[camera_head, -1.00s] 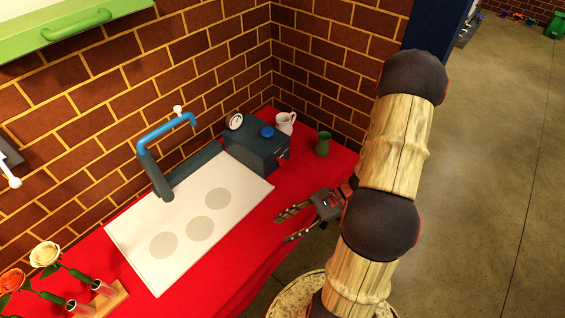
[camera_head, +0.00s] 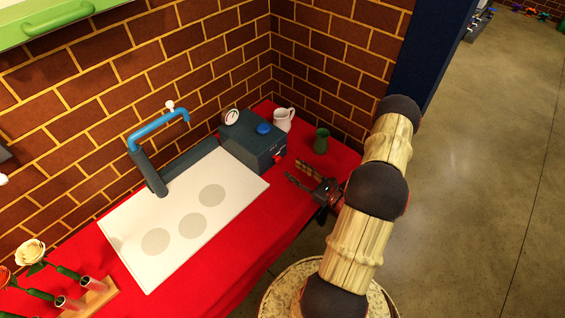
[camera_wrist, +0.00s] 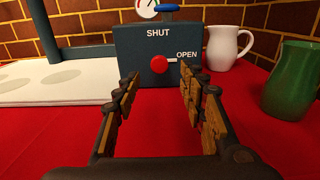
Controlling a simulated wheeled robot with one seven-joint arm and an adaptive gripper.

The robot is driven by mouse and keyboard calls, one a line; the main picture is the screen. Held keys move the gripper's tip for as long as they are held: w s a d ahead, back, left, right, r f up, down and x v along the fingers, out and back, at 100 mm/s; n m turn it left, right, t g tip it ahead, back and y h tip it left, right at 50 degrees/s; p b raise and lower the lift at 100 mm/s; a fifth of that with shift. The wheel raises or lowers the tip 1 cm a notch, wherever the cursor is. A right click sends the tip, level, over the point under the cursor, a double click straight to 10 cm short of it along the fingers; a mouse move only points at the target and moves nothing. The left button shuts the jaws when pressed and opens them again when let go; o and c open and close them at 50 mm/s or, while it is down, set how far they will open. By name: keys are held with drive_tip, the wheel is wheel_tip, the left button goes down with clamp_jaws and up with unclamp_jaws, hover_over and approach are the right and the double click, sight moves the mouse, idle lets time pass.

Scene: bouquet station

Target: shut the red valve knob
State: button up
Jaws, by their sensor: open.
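The red valve knob (camera_wrist: 159,64) is on the front face of a dark grey box (camera_wrist: 130,42) with the labels SHUT above and OPEN to the right. A pale pointer on the knob points right, toward OPEN. In the head view the knob (camera_head: 278,157) shows small on the near right side of the box (camera_head: 245,140). My gripper (camera_wrist: 160,85) is open and empty, its two fingers either side of the knob in the wrist view and short of the box. In the head view my gripper (camera_head: 298,172) hovers over the red counter, apart from the box.
A white pitcher (camera_wrist: 225,47) and a green cup (camera_wrist: 294,80) stand right of the box. A blue knob (camera_head: 264,129) and a gauge (camera_head: 231,116) are on its top. A white panel (camera_head: 180,215) with grey discs lies left. The red counter (camera_wrist: 170,145) before the box is clear.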

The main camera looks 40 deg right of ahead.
sight(280, 160)
drive_tip(key=w, duration=0.4)
drive_tip(key=w+b, duration=0.1)
drive_tip(key=w, duration=0.1)
drive_tip(key=shift+w+a, duration=0.3)
drive_tip(key=shift+c, duration=0.6)
clamp_jaws()
